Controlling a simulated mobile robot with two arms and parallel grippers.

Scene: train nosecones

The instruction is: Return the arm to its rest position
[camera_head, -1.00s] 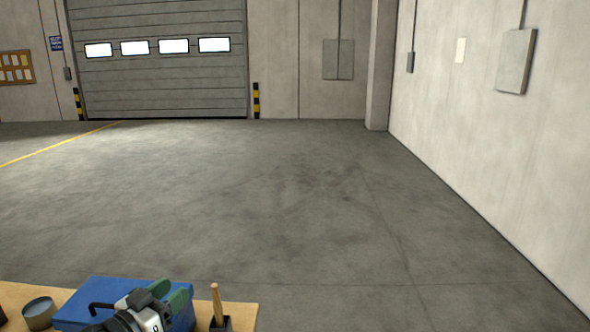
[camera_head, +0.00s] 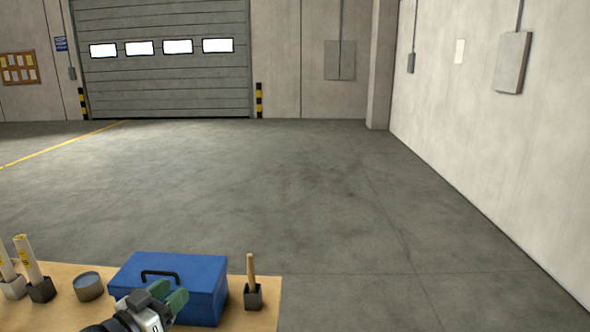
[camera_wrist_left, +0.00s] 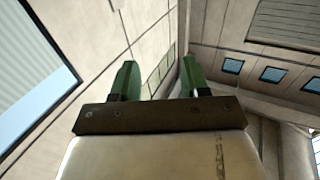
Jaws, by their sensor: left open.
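My left gripper (camera_head: 168,303) comes in at the bottom of the head view, in front of the blue toolbox. Its green fingers are apart, with nothing visible between them. In the left wrist view the two green fingertips (camera_wrist_left: 158,78) also stand apart, with only walls and ceiling beyond them. My right gripper is not in the head view.
A wooden table (camera_head: 85,268) holds a blue toolbox (camera_head: 200,270) with a black handle, a round tin (camera_head: 88,287), and mallets at the left (camera_head: 40,288) and right (camera_head: 253,294). Open concrete floor (camera_head: 350,210) lies beyond, with a white wall (camera_head: 500,150) at right.

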